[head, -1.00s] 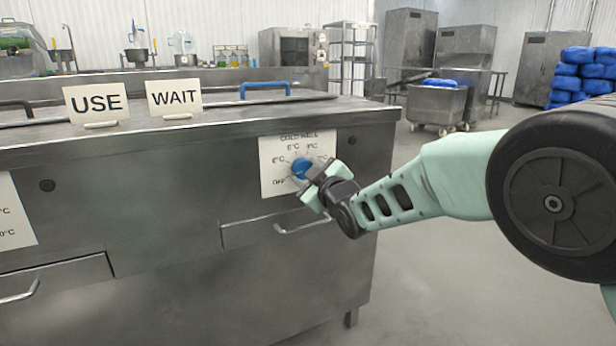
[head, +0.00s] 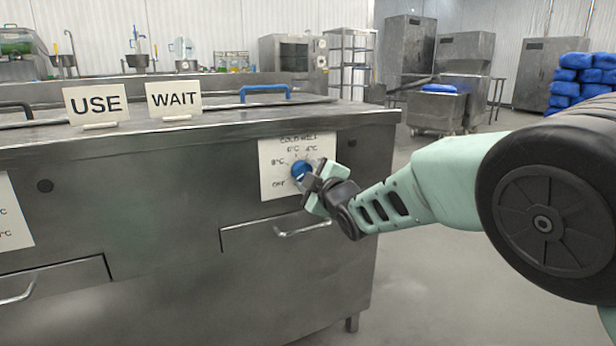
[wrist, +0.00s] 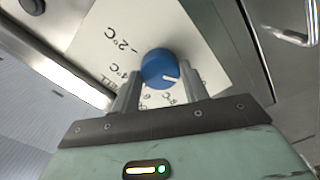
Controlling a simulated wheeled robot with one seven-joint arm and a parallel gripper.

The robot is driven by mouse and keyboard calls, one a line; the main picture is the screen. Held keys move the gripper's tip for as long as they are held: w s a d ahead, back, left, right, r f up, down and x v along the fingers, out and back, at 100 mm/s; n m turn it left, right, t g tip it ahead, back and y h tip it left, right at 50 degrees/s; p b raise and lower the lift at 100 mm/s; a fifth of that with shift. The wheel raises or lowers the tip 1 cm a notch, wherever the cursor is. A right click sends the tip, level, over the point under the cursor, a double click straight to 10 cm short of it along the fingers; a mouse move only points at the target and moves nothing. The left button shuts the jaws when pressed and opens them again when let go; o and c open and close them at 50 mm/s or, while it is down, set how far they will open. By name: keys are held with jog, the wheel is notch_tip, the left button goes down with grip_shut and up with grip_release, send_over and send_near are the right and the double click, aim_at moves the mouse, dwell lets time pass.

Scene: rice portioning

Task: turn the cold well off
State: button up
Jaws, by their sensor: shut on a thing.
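The blue round cold well knob (head: 301,171) sits on a white label plate (head: 272,170) on the steel counter front. The plate carries the words COLD WELL, temperature marks and OFF at its lower left. My gripper (head: 314,182) reaches the knob from the right. In the wrist view the two grey fingers (wrist: 160,82) stand on either side of the blue knob (wrist: 158,66), shut on it. The knob's white pointer line shows on its face, toward the lower right of that upside-down view. The right finger hides part of the dial, and I cannot read OFF there.
A drawer handle (head: 302,229) juts out just below the dial. USE (head: 97,103) and WAIT (head: 174,98) signs stand on the counter top. Another dial plate (head: 12,218) is at the left edge. The floor right of the counter is open.

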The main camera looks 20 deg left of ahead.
jog(key=o, duration=1)
jog(key=shift+s, duration=0.1)
jog(key=p+v, duration=0.3)
jog(key=v, duration=1.4)
jog(key=shift+d, duration=0.25)
